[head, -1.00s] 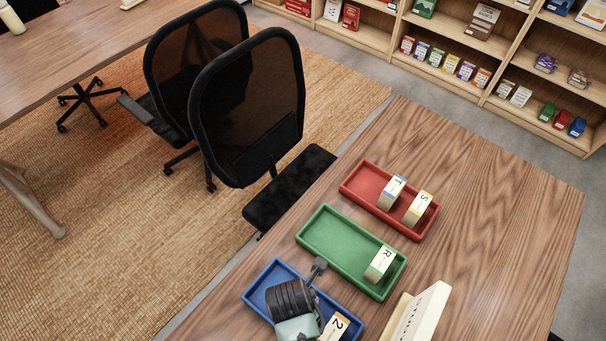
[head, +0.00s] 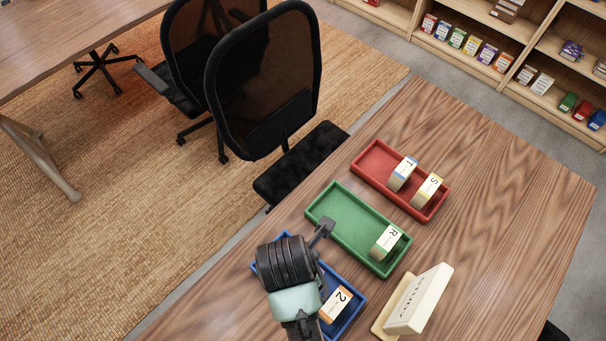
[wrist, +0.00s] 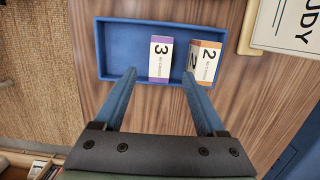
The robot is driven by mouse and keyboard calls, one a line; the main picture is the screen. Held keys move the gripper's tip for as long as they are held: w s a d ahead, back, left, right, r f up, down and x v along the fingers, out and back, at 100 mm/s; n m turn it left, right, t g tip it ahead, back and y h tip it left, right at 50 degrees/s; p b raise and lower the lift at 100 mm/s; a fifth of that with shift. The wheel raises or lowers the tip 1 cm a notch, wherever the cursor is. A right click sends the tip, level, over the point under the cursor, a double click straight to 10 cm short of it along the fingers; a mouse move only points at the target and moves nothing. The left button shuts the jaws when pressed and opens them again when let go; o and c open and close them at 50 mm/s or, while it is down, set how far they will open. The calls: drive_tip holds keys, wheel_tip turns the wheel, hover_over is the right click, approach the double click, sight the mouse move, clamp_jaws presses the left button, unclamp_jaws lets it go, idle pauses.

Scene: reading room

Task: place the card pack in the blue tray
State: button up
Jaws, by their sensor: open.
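The blue tray (wrist: 112,52) lies on the wooden table; in the head view its rim (head: 352,322) shows beside my arm. An orange-edged pack marked 2 (wrist: 207,58) stands at the tray's right end, and shows in the head view (head: 336,304). My gripper (wrist: 161,74) is open above the tray, fingers apart, with pack 3 ahead between the fingertips in the picture. In the head view my arm hides pack 3 and the fingertips.
A green tray (head: 335,208) with a pack marked R (head: 389,241) and a red tray (head: 374,159) with packs T and S lie farther along the table. A cream sign (head: 420,300) stands right of the blue tray. A black chair (head: 270,90) is at the table's left edge.

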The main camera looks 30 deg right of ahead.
drive_tip(key=shift+a+r, duration=0.1)
drive_tip(key=shift+r, duration=0.35)
drive_tip(key=w+r+m+t, duration=0.5)
drive_tip(key=w+r+t, duration=0.1)
drive_tip(key=w+r, duration=0.6)
drive_tip(key=w+a+r+m+t, duration=0.1)
drive_tip(key=w+r+m+t, duration=0.3)
drive_tip(key=r, duration=0.7)
drive_tip(key=w+a+r+m+t, duration=0.2)
drive_tip(key=w+r+m+t, duration=0.15)
drive_tip(key=w+r, duration=0.5)
drive_tip(key=s+a+r+m+t, duration=0.1)
drive_tip(key=s+r+m+t, duration=0.2)
drive_tip(key=r, duration=0.8)
drive_tip(key=s+a+r+m+t+y, duration=0.1)
drive_tip(key=s+r+t, duration=0.4)
drive_tip(key=r, duration=0.7)
drive_tip(key=s+a+r+m+t, duration=0.3)
drive_tip(key=s+r+m+t, duration=0.2)
drive_tip(key=r, duration=0.6)
drive_tip(key=shift+r+m+y, duration=0.3)
drive_tip(key=shift+r+m, duration=0.05)
drive_tip(key=shift+d, duration=0.1)
